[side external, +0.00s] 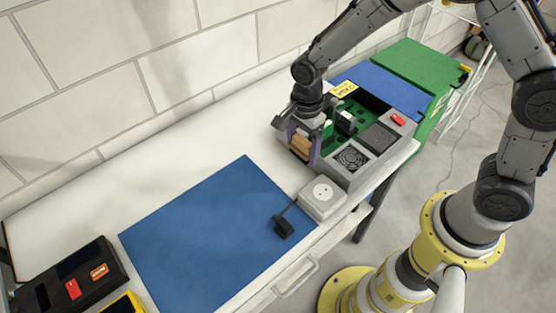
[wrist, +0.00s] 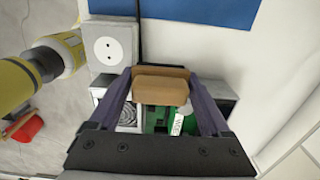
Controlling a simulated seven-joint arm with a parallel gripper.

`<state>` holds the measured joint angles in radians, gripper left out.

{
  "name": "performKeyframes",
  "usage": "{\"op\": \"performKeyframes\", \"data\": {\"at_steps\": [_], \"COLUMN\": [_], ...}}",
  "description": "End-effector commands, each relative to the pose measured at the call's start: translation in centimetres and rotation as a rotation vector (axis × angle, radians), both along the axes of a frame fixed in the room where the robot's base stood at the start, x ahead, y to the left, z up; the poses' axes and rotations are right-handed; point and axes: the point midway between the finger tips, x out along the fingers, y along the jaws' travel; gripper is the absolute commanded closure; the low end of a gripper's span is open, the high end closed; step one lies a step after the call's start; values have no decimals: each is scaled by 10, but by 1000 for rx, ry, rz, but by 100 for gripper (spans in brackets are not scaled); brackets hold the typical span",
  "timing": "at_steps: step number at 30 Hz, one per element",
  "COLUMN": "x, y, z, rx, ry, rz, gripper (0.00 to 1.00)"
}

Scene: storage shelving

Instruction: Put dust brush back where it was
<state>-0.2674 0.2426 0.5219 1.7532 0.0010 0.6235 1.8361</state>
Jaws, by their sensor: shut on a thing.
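My gripper (side external: 302,152) is shut on a brown, wood-coloured block, which appears to be the dust brush (side external: 300,144). In the wrist view the brush (wrist: 162,85) sits crosswise between the two purple fingers of my gripper (wrist: 161,76). Its bristles cannot be made out. In the side view the gripper is at the left end of an open grey case (side external: 338,176) with a green board inside. In the wrist view the case shows behind the brush. I cannot tell whether the brush touches the case.
A white socket box (side external: 322,198) with a black plug (side external: 284,227) stands in front of the case. A blue mat (side external: 205,235) lies left, mostly bare. A black tray (side external: 35,282) holds red and orange items. Blue and green surfaces (side external: 418,65) lie behind; a wall borders the bench.

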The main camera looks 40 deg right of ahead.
Motion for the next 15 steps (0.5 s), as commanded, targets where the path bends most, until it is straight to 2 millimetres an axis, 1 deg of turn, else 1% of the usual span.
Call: {"op": "performKeyframes", "data": {"at_steps": [1, 3, 6, 10, 15], "x": [11, 24, 38, 53, 63], "y": [3, 6, 10, 14, 17], "z": [-5, -14, -34, -51, -61], "rx": [0, -1, -1, -1, 0], "ry": [0, 3, 4, 2, 0], "rz": [-1, -1, -1, -1, -1], "gripper": [70, 70, 70, 70, 70]}}
